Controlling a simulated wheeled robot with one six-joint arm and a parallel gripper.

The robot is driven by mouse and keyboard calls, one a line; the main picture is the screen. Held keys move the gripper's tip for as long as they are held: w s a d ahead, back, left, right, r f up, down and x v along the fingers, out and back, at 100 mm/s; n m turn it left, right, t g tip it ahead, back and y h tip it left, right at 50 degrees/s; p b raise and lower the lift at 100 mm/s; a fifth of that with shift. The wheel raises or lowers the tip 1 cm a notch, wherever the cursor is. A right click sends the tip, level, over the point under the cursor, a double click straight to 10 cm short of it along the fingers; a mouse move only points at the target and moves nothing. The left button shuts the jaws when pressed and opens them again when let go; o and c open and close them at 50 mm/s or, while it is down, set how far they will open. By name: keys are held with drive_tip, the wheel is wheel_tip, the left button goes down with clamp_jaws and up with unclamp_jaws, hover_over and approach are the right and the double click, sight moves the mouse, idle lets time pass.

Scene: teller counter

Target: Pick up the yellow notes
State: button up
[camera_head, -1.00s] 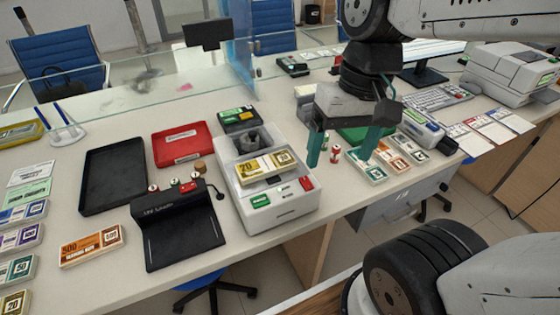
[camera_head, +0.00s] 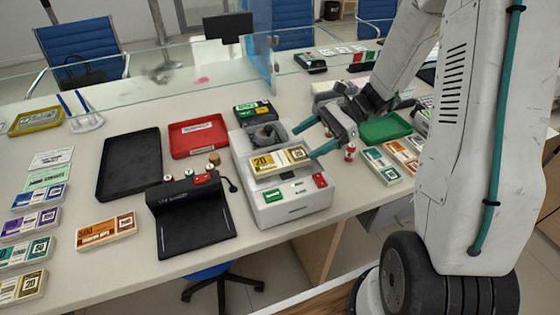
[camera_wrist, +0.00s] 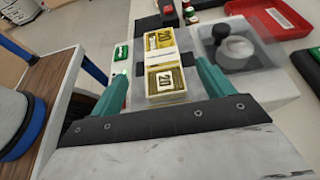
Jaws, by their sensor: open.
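The yellow notes (camera_head: 279,160) are a bundle with a white band, marked 20. They lie on top of a white counting machine (camera_head: 290,208) in the head view. In the wrist view the yellow notes (camera_wrist: 163,68) stretch away from me between the two teal fingers. My gripper (camera_head: 305,141) is open and empty. It is at the right side of the machine, with its fingers pointing left towards the notes. The fingers look apart from the bundle. In the wrist view my gripper (camera_wrist: 160,85) has one finger on each side of the notes' near end.
A grey knob (camera_head: 265,134) stands on the machine behind the notes. Left of it are a red tray (camera_head: 198,153), a black tray (camera_head: 130,165) and a black device (camera_head: 195,215). Other note bundles lie at the left edge and right. A glass screen (camera_head: 150,95) runs behind.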

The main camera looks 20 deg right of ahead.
sight(280, 159)
drive_tip(key=x, duration=0.7)
drive_tip(key=shift+a+f, duration=0.2)
drive_tip(key=shift+f, duration=0.3)
drive_tip(key=c, duration=1.2)
drive_tip(key=shift+r, duration=0.55)
drive_tip(key=r, duration=0.1)
drive_tip(key=s+r, duration=0.1)
drive_tip(key=shift+d+r, duration=0.3)
drive_tip(key=s+d, duration=0.2)
drive_tip(key=s, duration=0.2)
drive_tip(key=s+d, duration=0.2)
drive_tip(key=s, duration=0.2)
drive_tip(key=s+d+r, duration=0.1)
drive_tip(key=s+d, duration=0.1)
drive_tip(key=s, duration=0.3)
drive_tip(key=shift+s+d+r, duration=0.1)
drive_tip(key=shift+d, duration=0.3)
